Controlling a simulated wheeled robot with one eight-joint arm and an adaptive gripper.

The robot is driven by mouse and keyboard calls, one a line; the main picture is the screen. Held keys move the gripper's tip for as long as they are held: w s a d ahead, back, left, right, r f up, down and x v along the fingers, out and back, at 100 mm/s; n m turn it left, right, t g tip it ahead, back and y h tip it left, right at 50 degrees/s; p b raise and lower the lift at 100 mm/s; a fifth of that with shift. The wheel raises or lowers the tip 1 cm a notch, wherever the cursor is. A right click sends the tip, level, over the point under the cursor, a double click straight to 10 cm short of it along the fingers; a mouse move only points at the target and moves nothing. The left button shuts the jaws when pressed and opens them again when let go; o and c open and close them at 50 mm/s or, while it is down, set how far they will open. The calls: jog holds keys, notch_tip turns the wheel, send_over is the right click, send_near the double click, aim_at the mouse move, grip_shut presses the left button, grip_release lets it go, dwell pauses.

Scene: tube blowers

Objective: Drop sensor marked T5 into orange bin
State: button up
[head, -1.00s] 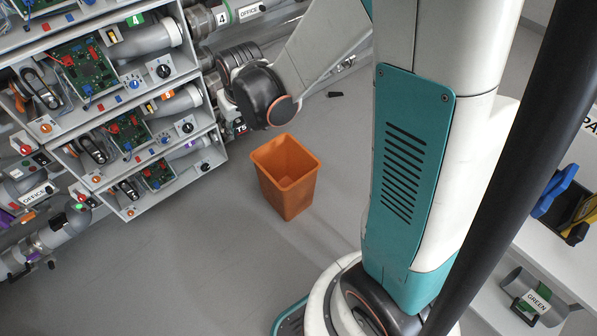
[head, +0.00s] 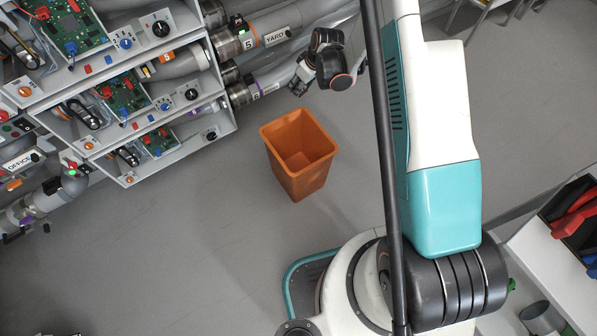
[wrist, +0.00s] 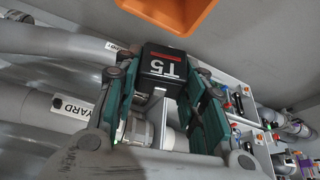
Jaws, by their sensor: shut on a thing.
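The sensor marked T5 (wrist: 165,66) is a dark block with a white T5 label, upside down in the wrist view. My gripper (wrist: 163,82) is shut on it, with green-padded fingers on both sides. In the head view my gripper (head: 300,84) is small and dark, beyond the orange bin, and the sensor cannot be made out there. The orange bin (head: 305,179) stands upright on the floor, open at the top, and looks empty. Part of it shows at the top edge of the wrist view (wrist: 170,12), apart from the sensor.
A grey rack (head: 190,100) with circuit boards and knobs stands left of the bin. Pipes labelled YARD (head: 277,36) run behind my gripper. A white table (head: 550,250) with red-handled items is at the right. The floor around the bin is clear.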

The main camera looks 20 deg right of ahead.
notch_tip(320, 180, down, 25)
jog(key=w+n+g+y+b, duration=0.1)
jog(key=n+b, duration=0.2)
jog(key=b, duration=0.2)
jog(key=shift+f+n, duration=0.2)
jog(key=shift+n, duration=0.2)
jog(key=o, duration=1.2)
jog(key=v, duration=1.2)
jog(key=shift+w, duration=0.1)
jog(key=shift+r, duration=0.1)
